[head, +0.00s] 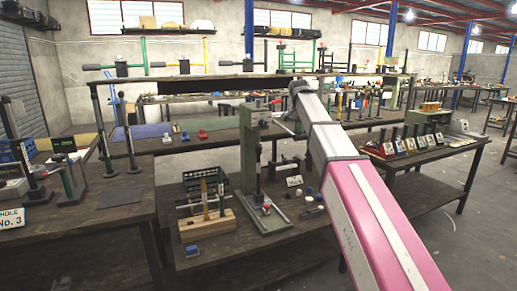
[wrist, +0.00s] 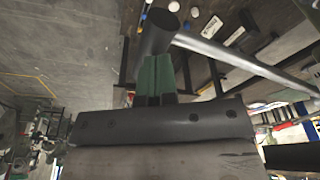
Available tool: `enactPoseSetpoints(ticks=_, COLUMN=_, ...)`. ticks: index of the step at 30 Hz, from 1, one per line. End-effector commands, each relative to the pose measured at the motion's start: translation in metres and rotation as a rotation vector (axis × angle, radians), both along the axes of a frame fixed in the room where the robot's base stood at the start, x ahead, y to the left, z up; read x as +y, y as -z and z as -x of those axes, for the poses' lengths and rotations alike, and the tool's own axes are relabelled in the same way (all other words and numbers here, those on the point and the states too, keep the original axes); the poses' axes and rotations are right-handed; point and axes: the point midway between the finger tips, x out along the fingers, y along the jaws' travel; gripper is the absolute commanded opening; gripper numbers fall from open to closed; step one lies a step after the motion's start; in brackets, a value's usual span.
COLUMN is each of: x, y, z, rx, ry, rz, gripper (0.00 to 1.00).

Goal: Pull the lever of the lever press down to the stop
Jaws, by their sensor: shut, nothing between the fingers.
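The lever press (head: 249,155), with a grey-green column and a flat base, stands on the middle bench in the head view. Its lever (wrist: 240,62) shows in the wrist view as a bright metal rod running down to the right, with a dark round knob (wrist: 158,32) at its near end. My gripper (wrist: 155,58) is shut, its two green-faced fingers side by side. The fingertips lie at the knob's lower edge in the picture; I cannot tell whether they touch. In the head view my pink and white arm reaches beside the press and hides the gripper.
A wooden block with upright tools (head: 207,222) and a black crate (head: 190,183) are left of the press. A small label card (head: 294,181) and several knobs lie right of its base. Other presses stand on the left bench (head: 110,205).

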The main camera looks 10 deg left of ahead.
Motion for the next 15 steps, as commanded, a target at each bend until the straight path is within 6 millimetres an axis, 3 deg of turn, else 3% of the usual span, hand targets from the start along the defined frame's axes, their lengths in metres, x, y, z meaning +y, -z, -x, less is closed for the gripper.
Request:
enactPoseSetpoints(ticks=5, x=0.0, y=-0.006, z=0.0, rx=0.0, ry=0.0, rz=0.0, gripper=0.0)
enactPoseSetpoints(ticks=15, x=0.0, y=-0.048, z=0.0, rx=0.0, ry=0.0, rz=-0.001, gripper=0.0)
